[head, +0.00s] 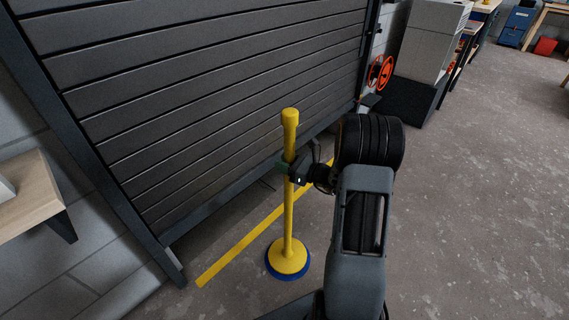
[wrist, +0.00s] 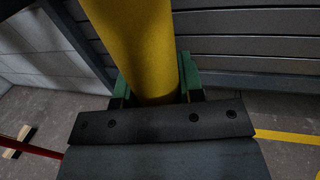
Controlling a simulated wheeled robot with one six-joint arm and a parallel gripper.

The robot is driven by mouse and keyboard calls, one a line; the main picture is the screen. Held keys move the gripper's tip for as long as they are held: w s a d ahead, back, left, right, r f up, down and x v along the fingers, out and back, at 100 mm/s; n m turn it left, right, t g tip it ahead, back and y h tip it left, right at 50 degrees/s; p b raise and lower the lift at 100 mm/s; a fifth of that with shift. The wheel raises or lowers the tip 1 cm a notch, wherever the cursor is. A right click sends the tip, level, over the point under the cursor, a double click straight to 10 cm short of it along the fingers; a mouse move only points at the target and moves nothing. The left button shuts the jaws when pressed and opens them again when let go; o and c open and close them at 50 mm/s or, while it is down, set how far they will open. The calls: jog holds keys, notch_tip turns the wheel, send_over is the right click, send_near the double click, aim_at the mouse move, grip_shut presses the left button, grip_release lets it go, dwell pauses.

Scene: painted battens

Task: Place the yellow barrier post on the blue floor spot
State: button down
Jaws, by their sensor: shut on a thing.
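The yellow barrier post (head: 288,210) stands upright in the head view, its round base over the blue floor spot (head: 288,277). A blue rim shows around the lower edge of the base; the rest of the spot is hidden under it. I cannot tell whether the base touches the floor. My gripper (head: 290,169) is shut on the post's shaft, above mid-height. In the wrist view the yellow shaft (wrist: 137,45) rises between the green fingers of my gripper (wrist: 155,88). The post's base is hidden in that view.
A dark slatted shutter (head: 200,90) stands close behind the post. A yellow floor line (head: 235,253) runs beside the base. A wooden bench (head: 30,205) is at the left, and a grey cabinet (head: 428,45) is at the back right. The floor at the right is clear.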

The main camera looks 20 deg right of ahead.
jog(key=shift+w+d+f+b, duration=0.15)
jog(key=shift+f+b, duration=0.25)
jog(key=shift+f, duration=0.45)
jog(key=shift+w+f+b, duration=0.15)
jog(key=shift+f+b, duration=0.25)
jog(key=shift+f, duration=0.6)
jog(key=c, duration=0.7)
grip_release()
jog(key=shift+f, duration=0.1)
jog(key=shift+c, duration=0.2)
jog(key=p+v, duration=0.2)
jog(key=v, duration=0.9)
jog(key=s+a+r+n+g, duration=0.2)
jog(key=s+a+n+g, duration=0.1)
jog(key=a+n+g, duration=0.35)
jog(key=s+a+r+n+g, duration=0.3)
jog(key=s+a+n+g, duration=0.15)
jog(key=a+n, duration=0.3)
jog(key=s+a+r+n+h, duration=0.2)
jog(key=s+r+n+h, duration=0.2)
jog(key=n+h, duration=0.7)
jog(key=s+n, duration=0.2)
jog(key=n, duration=0.1)
jog(key=shift+s+a+r, duration=0.25)
jog(key=shift+s+r, duration=0.1)
jog(key=shift+s, duration=0.05)
